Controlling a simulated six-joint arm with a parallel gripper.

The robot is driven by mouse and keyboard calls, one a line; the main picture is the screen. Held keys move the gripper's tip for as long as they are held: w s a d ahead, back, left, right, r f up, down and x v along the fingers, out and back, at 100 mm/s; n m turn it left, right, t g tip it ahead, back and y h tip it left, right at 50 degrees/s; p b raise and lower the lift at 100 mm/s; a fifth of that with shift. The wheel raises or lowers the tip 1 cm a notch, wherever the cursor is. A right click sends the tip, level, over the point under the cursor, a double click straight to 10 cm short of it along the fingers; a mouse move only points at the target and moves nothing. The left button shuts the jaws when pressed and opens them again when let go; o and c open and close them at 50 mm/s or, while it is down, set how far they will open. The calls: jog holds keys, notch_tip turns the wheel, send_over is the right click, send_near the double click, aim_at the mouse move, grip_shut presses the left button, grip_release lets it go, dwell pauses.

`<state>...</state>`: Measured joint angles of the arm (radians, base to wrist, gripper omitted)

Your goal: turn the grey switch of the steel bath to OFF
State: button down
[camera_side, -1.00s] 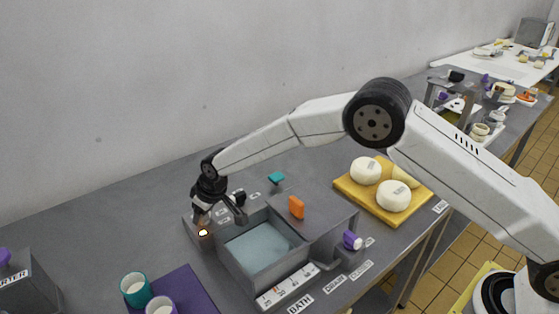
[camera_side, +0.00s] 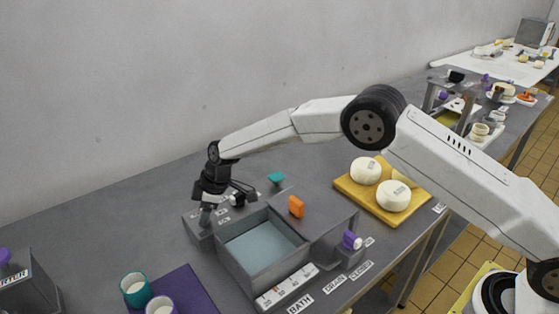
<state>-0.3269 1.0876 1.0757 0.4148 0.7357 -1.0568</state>
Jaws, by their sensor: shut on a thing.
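The steel bath (camera_side: 238,277) stands on the grey bench with pale blue liquid (camera_side: 260,248) inside. A low grey switch box (camera_side: 192,229) with small white labels adjoins its left side. My gripper (camera_side: 207,212) points down over this box, at the bath's back left. It is shut on the grey switch (camera_side: 205,219), which shows as a small grey piece below the jaws. The jaws partly cover the switch, and its exact angle is hard to tell. The labels are too small to read. No glow shows on the box.
A black and white knob (camera_side: 238,199), a teal handle (camera_side: 277,178) and an orange handle (camera_side: 296,207) are near the bath. A purple drain knob (camera_side: 352,240) is at its right. Cups (camera_side: 135,290) stand front left; a yellow board (camera_side: 352,192) holds white cheeses.

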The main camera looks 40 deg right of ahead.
jog(key=n+g, duration=0.2)
jog(key=n, duration=0.3)
jog(key=shift+w, duration=0.1)
dwell(0.4)
jog(key=shift+c, duration=0.4)
grip_release()
jog(key=shift+r, duration=0.1)
jog(key=v, duration=0.7)
jog(key=shift+d+r, duration=0.3)
